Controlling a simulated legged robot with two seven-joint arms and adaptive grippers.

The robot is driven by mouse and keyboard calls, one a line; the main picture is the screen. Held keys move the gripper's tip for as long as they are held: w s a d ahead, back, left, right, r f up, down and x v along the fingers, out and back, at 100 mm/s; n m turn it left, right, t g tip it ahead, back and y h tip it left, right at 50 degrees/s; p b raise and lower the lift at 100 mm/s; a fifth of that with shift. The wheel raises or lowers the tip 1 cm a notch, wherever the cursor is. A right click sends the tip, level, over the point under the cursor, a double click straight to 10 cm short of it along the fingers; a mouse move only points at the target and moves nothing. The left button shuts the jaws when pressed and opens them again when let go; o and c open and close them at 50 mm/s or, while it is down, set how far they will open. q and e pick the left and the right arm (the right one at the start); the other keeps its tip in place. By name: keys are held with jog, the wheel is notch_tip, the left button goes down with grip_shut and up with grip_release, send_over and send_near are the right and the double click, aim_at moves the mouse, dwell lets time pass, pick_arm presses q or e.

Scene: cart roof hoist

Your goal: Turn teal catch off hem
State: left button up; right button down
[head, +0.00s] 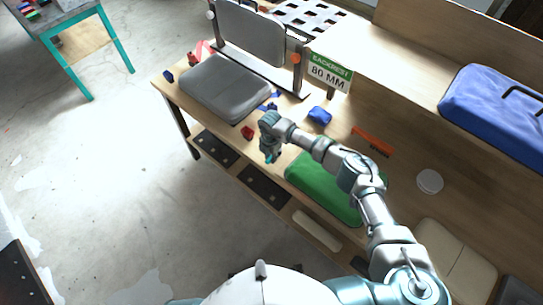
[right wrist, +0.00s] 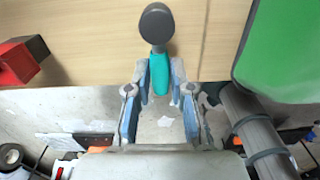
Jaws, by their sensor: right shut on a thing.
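The teal catch (right wrist: 160,76) shows in the right wrist view as a short teal lever with a dark round knob at its far end. It sits at the front edge of the wooden bench (right wrist: 90,35). My right gripper (right wrist: 162,84) is shut on the teal lever, one finger on each side. In the head view my right gripper (head: 270,157) is at the bench's front edge, left of the green pad (head: 318,187), and mostly hides the catch. I cannot tell which part is the hem. My left gripper is not in view.
A red block (head: 248,132) lies near the gripper and a blue piece (head: 319,115) farther back. An orange bar (head: 372,141) lies right. The floor before the bench is clear.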

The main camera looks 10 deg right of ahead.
aim_at(269, 158)
jog(key=shift+s+a+f, duration=0.15)
jog(key=shift+s+f, duration=0.1)
jog(key=c, duration=1)
grip_release()
jog(key=shift+w, duration=0.1)
jog(key=shift+w+a, duration=0.1)
jog(key=shift+r, duration=0.15)
jog(key=shift+r, duration=0.2)
notch_tip(269, 158, up, 11)
jog(key=shift+w+r, duration=0.1)
jog(key=shift+r, duration=0.05)
